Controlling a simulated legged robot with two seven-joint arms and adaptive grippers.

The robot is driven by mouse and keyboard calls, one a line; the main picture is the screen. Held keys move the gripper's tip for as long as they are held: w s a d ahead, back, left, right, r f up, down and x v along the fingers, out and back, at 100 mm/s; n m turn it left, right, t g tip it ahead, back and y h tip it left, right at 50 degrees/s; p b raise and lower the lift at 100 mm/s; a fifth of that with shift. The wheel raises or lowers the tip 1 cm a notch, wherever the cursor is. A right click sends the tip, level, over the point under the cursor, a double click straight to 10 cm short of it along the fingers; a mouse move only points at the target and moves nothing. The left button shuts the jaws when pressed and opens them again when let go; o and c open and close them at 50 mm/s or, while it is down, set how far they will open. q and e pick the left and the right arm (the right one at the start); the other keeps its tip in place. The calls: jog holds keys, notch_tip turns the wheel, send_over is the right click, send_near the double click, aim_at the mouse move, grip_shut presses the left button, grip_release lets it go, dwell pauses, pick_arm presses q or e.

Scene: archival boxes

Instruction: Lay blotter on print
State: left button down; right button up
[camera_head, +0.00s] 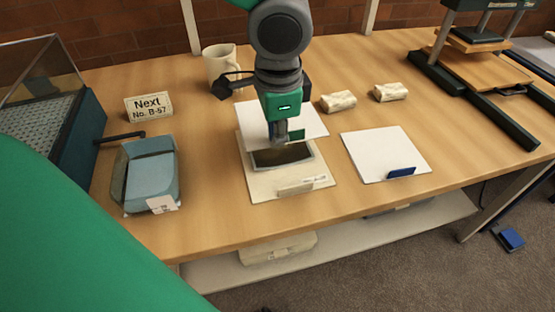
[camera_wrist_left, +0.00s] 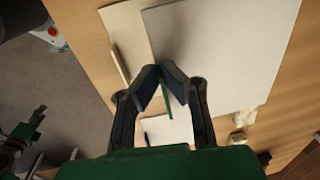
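The print (camera_head: 283,156), a dark picture, lies on a cream mount (camera_head: 260,187) with a small label on its front edge. A white blotter (camera_head: 249,122) with a green tab (camera_head: 297,135) is above the print and covers its back part in the head view. My left gripper (camera_head: 282,138) is shut on the blotter at its tab. In the left wrist view, the fingertips (camera_wrist_left: 163,75) meet around the green tab, and the blotter (camera_wrist_left: 225,50) hides the print.
A second white sheet (camera_head: 384,154) with a blue tab lies right of the mount. Two wrapped blocks (camera_head: 339,101) and a mug (camera_head: 219,65) stand behind. A blue-grey box (camera_head: 151,177) is at left, a press (camera_head: 477,65) at right.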

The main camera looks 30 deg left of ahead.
pick_arm(q)
jog(key=b, duration=0.1)
send_over(275, 171)
notch_tip(275, 171, down, 5)
jog(key=shift+r, duration=0.15)
jog(key=f, duration=0.1)
jog(key=f+b, duration=0.1)
jog(key=f, duration=0.1)
jog(key=shift+s+d+b, duration=0.1)
jog(key=shift+d+b, duration=0.1)
jog(key=shift+b, duration=0.1)
jog(key=shift+f, duration=0.1)
jog(key=shift+d, duration=0.1)
jog(key=c, duration=1.7)
grip_release()
jog(key=shift+a, duration=0.2)
